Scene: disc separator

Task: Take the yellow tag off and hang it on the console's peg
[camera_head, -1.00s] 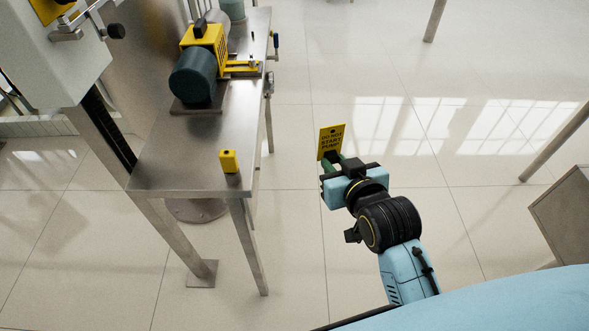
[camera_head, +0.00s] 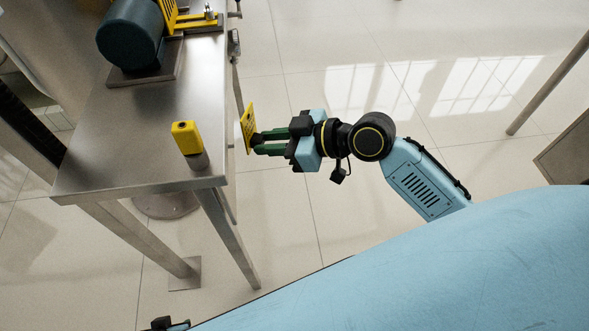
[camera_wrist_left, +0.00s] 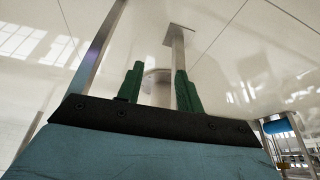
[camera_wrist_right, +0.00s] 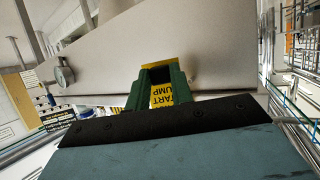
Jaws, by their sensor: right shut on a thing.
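The yellow tag (camera_head: 248,127) with black print is held upright at the green fingertips of my right gripper (camera_head: 258,143), just right of the steel table's edge in the head view. My right gripper is shut on it. In the right wrist view the tag (camera_wrist_right: 162,92) shows between and beyond the fingers, its print reading "START" and "UMP" upside down. In the left wrist view my left gripper (camera_wrist_left: 158,85) has its two fingers apart with nothing between them. The console and its peg cannot be made out for certain in the head view now.
The steel table (camera_head: 120,140) stands left of the tag. A small yellow block with a dark dot (camera_head: 186,137) sits near its front corner. A dark cylindrical motor (camera_head: 130,32) with yellow parts stands further back. Open tiled floor (camera_head: 300,90) lies to the right.

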